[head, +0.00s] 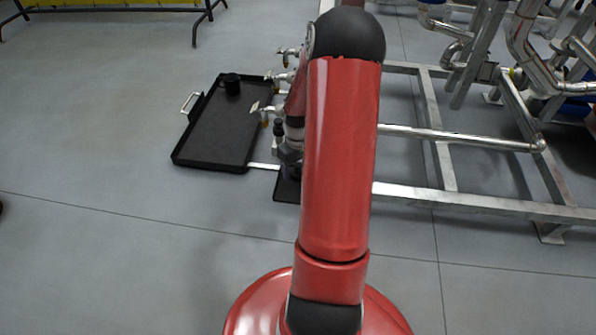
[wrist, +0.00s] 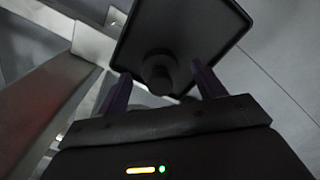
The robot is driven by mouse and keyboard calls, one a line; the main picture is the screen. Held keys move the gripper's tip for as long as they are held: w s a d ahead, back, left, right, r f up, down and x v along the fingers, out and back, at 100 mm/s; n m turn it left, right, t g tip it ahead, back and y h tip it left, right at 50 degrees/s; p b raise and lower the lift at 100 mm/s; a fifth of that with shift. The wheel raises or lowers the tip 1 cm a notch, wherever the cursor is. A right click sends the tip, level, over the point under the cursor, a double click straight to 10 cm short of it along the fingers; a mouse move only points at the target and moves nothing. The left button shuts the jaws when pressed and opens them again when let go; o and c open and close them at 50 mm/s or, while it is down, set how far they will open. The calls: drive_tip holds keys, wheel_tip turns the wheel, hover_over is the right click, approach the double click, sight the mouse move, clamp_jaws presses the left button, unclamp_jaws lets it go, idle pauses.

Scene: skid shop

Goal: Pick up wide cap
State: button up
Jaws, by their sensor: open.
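A dark, round, stepped piece, which looks like the wide cap (wrist: 158,74), stands on a dark square plate (wrist: 205,22) in the wrist view. My gripper (wrist: 161,70) is open, with its purple fingers on either side of the piece. I cannot tell whether either finger touches it. In the head view my gripper (head: 290,171) is low over the small dark plate (head: 285,190), left of my red arm. The arm and gripper hide the piece there.
A black tray (head: 215,135) with a handle lies to the left, holding a black cylindrical piece (head: 231,84). Several small valves stand by its right edge. A metal skid frame (head: 445,150) with pipes fills the right. The grey floor at front left is clear.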

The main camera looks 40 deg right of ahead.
drive_tip(key=c, duration=1.1)
